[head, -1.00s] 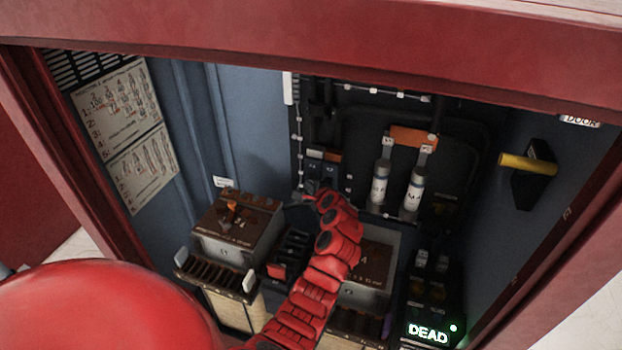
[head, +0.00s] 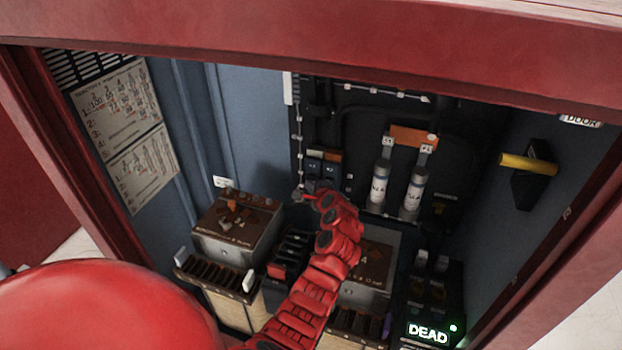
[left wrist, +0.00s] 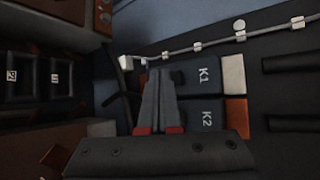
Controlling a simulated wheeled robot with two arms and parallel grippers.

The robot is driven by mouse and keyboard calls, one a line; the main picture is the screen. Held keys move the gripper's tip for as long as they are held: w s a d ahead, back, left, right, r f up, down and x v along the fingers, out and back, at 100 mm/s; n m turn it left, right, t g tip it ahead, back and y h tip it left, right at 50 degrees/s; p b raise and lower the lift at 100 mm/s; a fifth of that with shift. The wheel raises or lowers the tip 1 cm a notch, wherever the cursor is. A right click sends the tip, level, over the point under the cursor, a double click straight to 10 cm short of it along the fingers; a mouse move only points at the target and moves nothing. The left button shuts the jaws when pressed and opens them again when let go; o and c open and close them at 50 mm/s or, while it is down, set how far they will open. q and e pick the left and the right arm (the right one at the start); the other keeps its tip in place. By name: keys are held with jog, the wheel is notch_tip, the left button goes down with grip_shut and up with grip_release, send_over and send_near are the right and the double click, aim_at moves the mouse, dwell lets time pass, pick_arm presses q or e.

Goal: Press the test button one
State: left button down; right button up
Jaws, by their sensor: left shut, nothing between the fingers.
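My left arm reaches into the open cabinet. Its gripper (head: 304,192) is shut and empty, just below two small dark blocks on the black back panel. In the left wrist view the closed fingers (left wrist: 160,78) lie beside the block marked K1 (left wrist: 203,76), over its end; I cannot tell whether they touch it. The block marked K2 (left wrist: 207,115) is next to K1, partly hidden by the gripper. Both blocks also show in the head view, K1 (head: 313,166) at left and K2 (head: 330,170) at right. No part clearly reads as test button one. My right gripper is out of view.
Two brown-topped boxes (head: 238,218) stand low in the cabinet, the right one partly behind my arm. Two white cylinders (head: 380,185) are right of the gripper. A display (head: 428,334) reads DEAD. A yellow handle (head: 528,164) is on the right wall.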

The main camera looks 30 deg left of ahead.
pick_arm(q)
jog(key=shift+w+a, duration=0.1)
jog(key=shift+w, duration=0.25)
jog(key=shift+w+a, duration=0.1)
jog(key=shift+w, duration=0.3)
dwell(0.7)
jog(key=shift+s, duration=0.1)
jog(key=shift+s+d+p, duration=0.2)
jog(key=shift+s+p, duration=0.2)
jog(key=shift+s, duration=0.35)
